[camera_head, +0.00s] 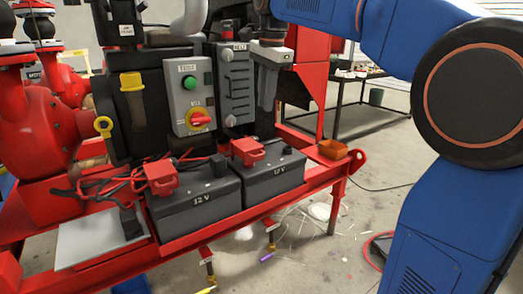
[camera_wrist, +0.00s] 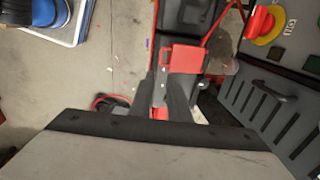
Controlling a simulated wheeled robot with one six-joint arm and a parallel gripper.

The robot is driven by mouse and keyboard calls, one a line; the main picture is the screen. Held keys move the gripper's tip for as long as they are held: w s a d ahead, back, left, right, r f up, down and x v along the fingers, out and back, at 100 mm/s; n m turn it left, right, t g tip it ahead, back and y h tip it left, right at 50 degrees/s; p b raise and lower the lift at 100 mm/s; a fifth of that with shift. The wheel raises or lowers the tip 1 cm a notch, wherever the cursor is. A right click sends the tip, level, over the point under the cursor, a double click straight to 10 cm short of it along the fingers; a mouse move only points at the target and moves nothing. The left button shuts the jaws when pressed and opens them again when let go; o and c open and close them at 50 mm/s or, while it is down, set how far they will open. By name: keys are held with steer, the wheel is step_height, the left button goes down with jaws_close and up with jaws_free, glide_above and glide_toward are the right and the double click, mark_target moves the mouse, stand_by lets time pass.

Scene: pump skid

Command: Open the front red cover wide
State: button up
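Two red covers sit on the dark 12 V batteries: one on the left battery (camera_head: 161,178) and one on the right battery (camera_head: 246,152). Both look closed down. I cannot tell for certain which of them is the front one. My gripper (camera_head: 267,100) hangs pointing down above and behind the right battery, in front of the grey box, apart from the covers. In the wrist view a red cover (camera_wrist: 187,56), apparently the right one, shows just beyond my dark fingers (camera_wrist: 178,82). The fingers look empty.
A grey switch box with a red-yellow knob (camera_head: 200,119) and a ribbed grey box (camera_head: 233,85) stand close behind the batteries. An orange tray (camera_head: 333,149) sits at the red frame's right corner. Red cables (camera_head: 118,184) lie left. Floor in front is mostly open.

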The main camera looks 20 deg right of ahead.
mark_target(260, 156)
steer(key=w+f, duration=0.1)
steer(key=f, duration=0.4)
steer(key=w+f, duration=0.1)
steer(key=f, duration=0.5)
steer(key=w+f, duration=0.1)
steer(key=f, duration=0.5)
steer(key=shift+a, duration=0.4)
steer(key=shift+c, duration=0.2)
jaws_close()
stand_by(0.6)
